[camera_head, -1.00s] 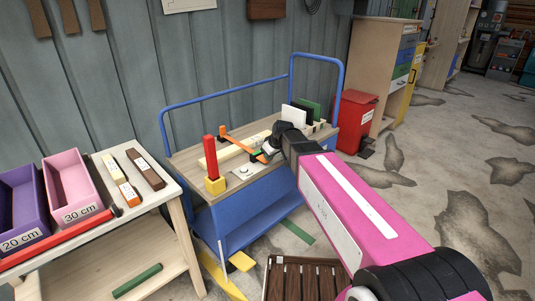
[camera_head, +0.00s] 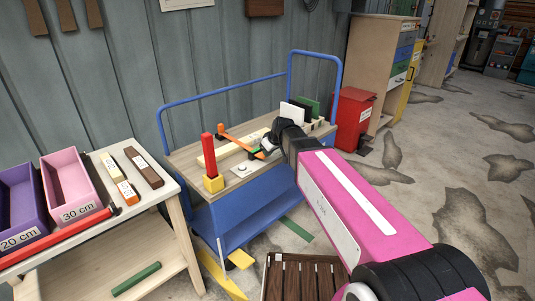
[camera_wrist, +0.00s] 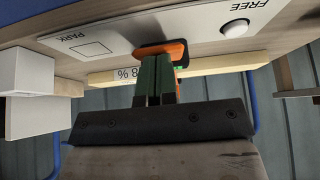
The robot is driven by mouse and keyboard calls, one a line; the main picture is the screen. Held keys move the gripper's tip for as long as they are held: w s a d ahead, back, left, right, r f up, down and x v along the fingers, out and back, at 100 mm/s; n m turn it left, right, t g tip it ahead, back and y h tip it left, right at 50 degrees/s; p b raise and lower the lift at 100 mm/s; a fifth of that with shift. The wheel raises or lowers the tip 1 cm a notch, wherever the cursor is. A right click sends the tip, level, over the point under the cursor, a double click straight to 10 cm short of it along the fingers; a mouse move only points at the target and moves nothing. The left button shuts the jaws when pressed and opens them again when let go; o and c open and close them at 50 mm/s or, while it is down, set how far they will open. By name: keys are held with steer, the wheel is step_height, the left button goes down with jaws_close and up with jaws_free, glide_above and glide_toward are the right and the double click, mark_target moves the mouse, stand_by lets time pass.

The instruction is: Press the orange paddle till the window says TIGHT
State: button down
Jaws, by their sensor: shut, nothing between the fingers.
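The orange paddle (camera_head: 259,155) is at the near end of an orange lever (camera_head: 236,141) on the trolley top. In the wrist view the orange paddle (camera_wrist: 178,50) lies at the tips of my gripper (camera_wrist: 156,60). The dark green fingers are shut together and overlap the paddle; I cannot tell how firmly they touch it. In the head view my gripper (camera_head: 268,148) is at the paddle. A white label on the wooden bar (camera_wrist: 130,75) shows upside-down text ending in "8 %", partly hidden by a finger. I can read no TIGHT anywhere.
A plate beside the paddle is marked PARK (camera_wrist: 90,48) and FREE, with a white round button (camera_wrist: 234,29). A red post on a yellow block (camera_head: 208,160) stands at the trolley's left. White, black and green panels (camera_head: 305,108) stand behind my wrist. A workbench (camera_head: 160,200) is left.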

steer(key=shift+r, duration=0.1)
steer(key=r, duration=0.4)
steer(key=shift+w+a, duration=0.3)
steer(key=shift+a, duration=0.05)
step_height(320, 180, up, 9)
steer(key=s+d, duration=0.1)
steer(key=d, duration=0.1)
steer(key=shift+s+r, duration=0.2)
steer(key=shift+s, duration=0.1)
stand_by(0.4)
steer(key=s+d+f+m+g+h, duration=0.2)
steer(key=s+d+f+m, duration=0.3)
steer(key=d+f, duration=0.8)
steer(key=s+d+f+m+g+h, duration=0.2)
steer(key=s+d+f+m, duration=0.2)
steer(key=s+d+f, duration=0.7)
step_height(320, 180, down, 2)
steer(key=shift+s+d+f+m+h, duration=0.15)
steer(key=shift+d+m+h, duration=0.2)
steer(key=shift+d, duration=0.85)
